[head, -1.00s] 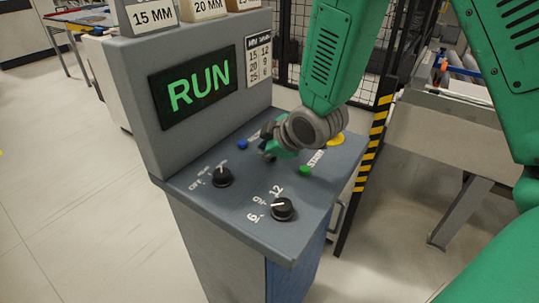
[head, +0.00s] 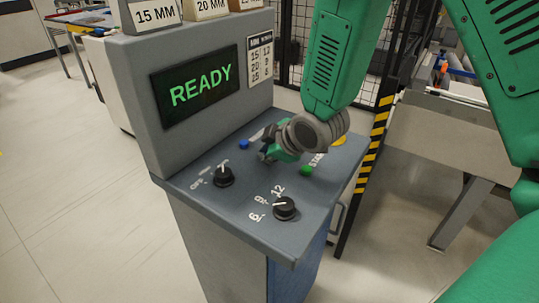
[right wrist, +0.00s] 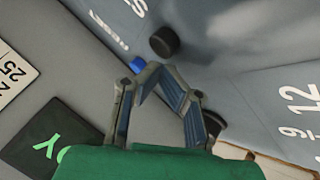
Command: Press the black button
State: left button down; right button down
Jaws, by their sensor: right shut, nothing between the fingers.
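The control panel (head: 245,205) has a sloped grey top. A short black cylinder, seemingly the black button (right wrist: 164,41), stands on it in the right wrist view, just beyond my fingertips. In the head view my right gripper hides that spot. My right gripper (head: 268,153) is shut and empty, low over the panel; its fingers (right wrist: 160,74) also show in the right wrist view. I cannot tell whether they touch the button. The blue button (head: 244,144) is left of the gripper, the green button (head: 306,170) right of it. My left gripper is not in view.
Two black knobs, one by OFF (head: 224,176) and one by the numbers (head: 285,208), stand at the panel's front. The screen (head: 198,85) reads READY. A yellow part (head: 340,140) shows behind my wrist. A striped post (head: 376,135) stands to the right.

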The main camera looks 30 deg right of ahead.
jog(key=shift+d+f, duration=0.1)
jog(key=shift+d, duration=0.55)
jog(key=shift+a+r+p, duration=0.1)
jog(key=shift+r+p, duration=0.3)
jog(key=shift+r, duration=0.3)
jog(key=shift+d+r+p, duration=0.35)
jog(key=shift+d+p, duration=0.1)
jog(key=shift+p, duration=0.1)
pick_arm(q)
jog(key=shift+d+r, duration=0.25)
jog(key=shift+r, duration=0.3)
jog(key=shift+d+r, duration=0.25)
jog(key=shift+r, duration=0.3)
pick_arm(e)
jog(key=shift+d+f, duration=0.15)
jog(key=shift+d, duration=0.15)
